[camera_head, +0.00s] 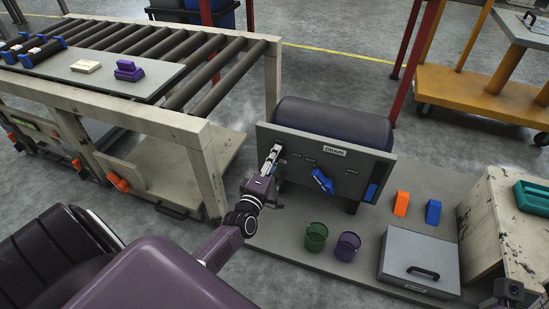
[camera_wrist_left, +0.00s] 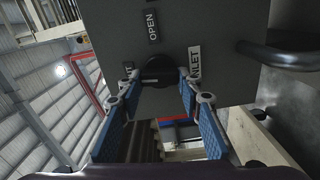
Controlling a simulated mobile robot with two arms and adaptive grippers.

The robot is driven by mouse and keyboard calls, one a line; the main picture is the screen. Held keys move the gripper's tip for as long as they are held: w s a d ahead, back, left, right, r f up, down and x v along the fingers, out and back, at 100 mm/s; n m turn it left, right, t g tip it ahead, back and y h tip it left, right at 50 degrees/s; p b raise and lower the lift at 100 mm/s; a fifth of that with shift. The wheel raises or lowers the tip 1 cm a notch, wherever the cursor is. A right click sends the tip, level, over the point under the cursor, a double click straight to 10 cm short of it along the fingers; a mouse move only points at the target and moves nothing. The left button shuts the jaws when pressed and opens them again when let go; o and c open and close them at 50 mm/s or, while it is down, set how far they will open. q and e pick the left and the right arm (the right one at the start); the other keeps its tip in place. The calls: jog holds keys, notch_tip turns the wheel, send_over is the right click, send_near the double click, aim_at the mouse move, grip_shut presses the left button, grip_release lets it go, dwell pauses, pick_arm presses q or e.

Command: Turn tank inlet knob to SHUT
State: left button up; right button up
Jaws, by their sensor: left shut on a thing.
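The dark tank (camera_head: 335,118) has a grey front panel (camera_head: 300,140). The inlet knob (camera_wrist_left: 160,69) is a dark round knob on this panel in the left wrist view. It sits beside an INLET label (camera_wrist_left: 195,63) and near an OPEN label (camera_wrist_left: 152,25); another label is mostly hidden behind a finger. My left gripper (camera_head: 275,152) reaches the panel's left end. In the left wrist view its blue-padded fingers (camera_wrist_left: 160,82) stand on both sides of the knob, shut on it. The knob's pointing direction is unclear. My right gripper's fingers do not show.
A blue drain handle (camera_head: 322,181) is right of my left gripper, below the DRAIN label (camera_head: 335,151). The roller conveyor (camera_head: 170,62) stands close on the left. Green (camera_head: 316,236) and purple buckets (camera_head: 347,246) and a grey box (camera_head: 420,262) stand in front of the tank.

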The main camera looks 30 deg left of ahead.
pick_arm(q)
jog(key=shift+f+n, duration=0.1)
jog(key=shift+n, duration=0.8)
jog(key=o, duration=1.2)
jog(key=shift+c, duration=0.2)
jog(key=shift+s, duration=0.15)
jog(key=v, duration=1.1)
jog(key=shift+s, duration=0.4)
